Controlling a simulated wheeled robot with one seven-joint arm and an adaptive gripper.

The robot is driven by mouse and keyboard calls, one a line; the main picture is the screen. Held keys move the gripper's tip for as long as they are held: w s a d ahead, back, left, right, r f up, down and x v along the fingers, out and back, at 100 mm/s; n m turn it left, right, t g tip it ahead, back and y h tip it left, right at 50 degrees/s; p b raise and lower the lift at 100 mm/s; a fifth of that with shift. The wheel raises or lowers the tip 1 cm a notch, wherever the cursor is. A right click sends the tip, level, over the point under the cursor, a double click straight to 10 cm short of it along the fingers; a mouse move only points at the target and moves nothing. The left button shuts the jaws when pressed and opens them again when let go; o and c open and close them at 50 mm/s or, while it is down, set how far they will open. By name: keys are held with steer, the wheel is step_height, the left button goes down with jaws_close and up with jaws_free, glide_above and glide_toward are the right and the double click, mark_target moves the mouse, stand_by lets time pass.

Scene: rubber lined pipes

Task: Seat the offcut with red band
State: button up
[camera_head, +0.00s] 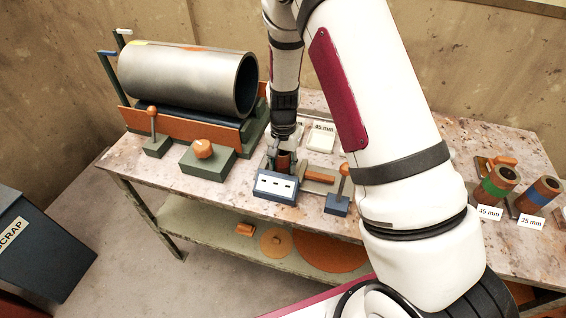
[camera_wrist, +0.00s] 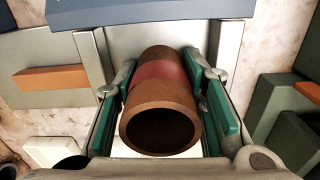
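The offcut with the red band (camera_wrist: 158,85) is a short brown tube with a dark open bore. In the wrist view its open end faces the camera, and it sits between the green pads of my gripper (camera_wrist: 158,70). The pads appear to press on both sides of it near the red band. In the head view my gripper (camera_head: 283,155) points down with the offcut (camera_head: 284,161) between its fingers, just behind a blue block with a white slotted face (camera_head: 277,186). The lower end of the offcut is hidden, so I cannot tell what it rests on.
A large grey pipe (camera_head: 185,78) lies in an orange-and-green cradle at the left. An orange-knobbed block (camera_head: 207,160) and a lever post (camera_head: 339,200) flank my gripper. Green-banded (camera_head: 497,187) and blue-banded (camera_head: 538,196) offcuts stand at the right. A scrap bin (camera_head: 40,240) is at lower left.

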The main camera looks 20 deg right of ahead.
steer(key=o, duration=0.5)
steer(key=shift+r, duration=0.1)
step_height(320, 180, up, 12)
steer(key=shift+f, duration=0.1)
steer(key=s+r+n+t, duration=0.4)
steer(key=s+r+n, duration=0.2)
steer(key=s+r, duration=1.3)
steer(key=s+r+n+t, duration=0.1)
steer(key=s+r+n, duration=0.1)
steer(key=s, duration=0.5)
steer(key=shift+s+d+r, duration=0.15)
steer(key=shift+s+r, duration=0.05)
steer(key=shift+r, duration=0.45)
